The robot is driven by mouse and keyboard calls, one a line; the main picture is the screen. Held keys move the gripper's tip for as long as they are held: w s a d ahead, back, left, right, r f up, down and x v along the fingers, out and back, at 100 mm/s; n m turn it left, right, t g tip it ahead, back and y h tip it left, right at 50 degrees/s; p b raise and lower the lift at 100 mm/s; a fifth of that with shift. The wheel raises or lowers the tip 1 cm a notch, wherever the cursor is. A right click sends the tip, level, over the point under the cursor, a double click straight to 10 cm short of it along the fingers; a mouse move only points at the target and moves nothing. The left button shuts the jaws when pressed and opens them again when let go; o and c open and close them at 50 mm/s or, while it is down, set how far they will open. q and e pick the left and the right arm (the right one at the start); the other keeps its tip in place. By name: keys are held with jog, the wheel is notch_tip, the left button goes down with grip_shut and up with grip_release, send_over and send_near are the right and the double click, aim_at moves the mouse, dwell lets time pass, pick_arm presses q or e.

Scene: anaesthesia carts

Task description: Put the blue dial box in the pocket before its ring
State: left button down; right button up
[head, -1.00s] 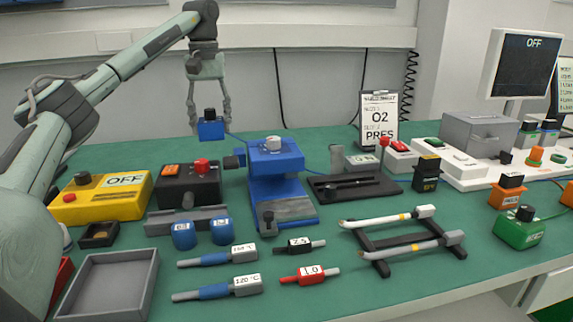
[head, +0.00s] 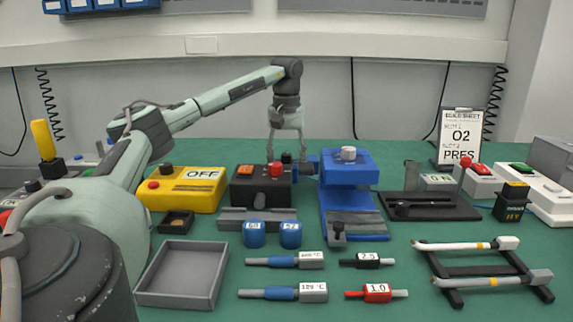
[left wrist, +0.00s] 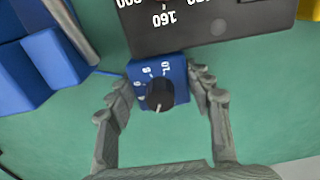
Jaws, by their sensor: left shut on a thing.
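The blue dial box (left wrist: 143,73) has a black knob and white numbers on its face. In the left wrist view it sits between the fingers of my left gripper (left wrist: 160,88), which is shut on it. In the head view my left gripper (head: 287,150) is low behind the black box with the red button. The dial box's black knob (head: 287,157) shows above that box, which hides most of the blue body. I cannot make out a pocket or ring for it. My right gripper is not in view.
The black box with the red button (head: 262,190) stands close to the gripper. The blue press (head: 347,200) is just right of it, and the yellow OFF box (head: 187,192) is to the left. A grey tray (head: 140,287) lies in front. Green mat is free behind the boxes.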

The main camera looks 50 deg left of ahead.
pick_arm(q)
jog(key=shift+r, duration=0.15)
jog(key=c, duration=0.6)
grip_release()
jog(key=shift+c, duration=0.2)
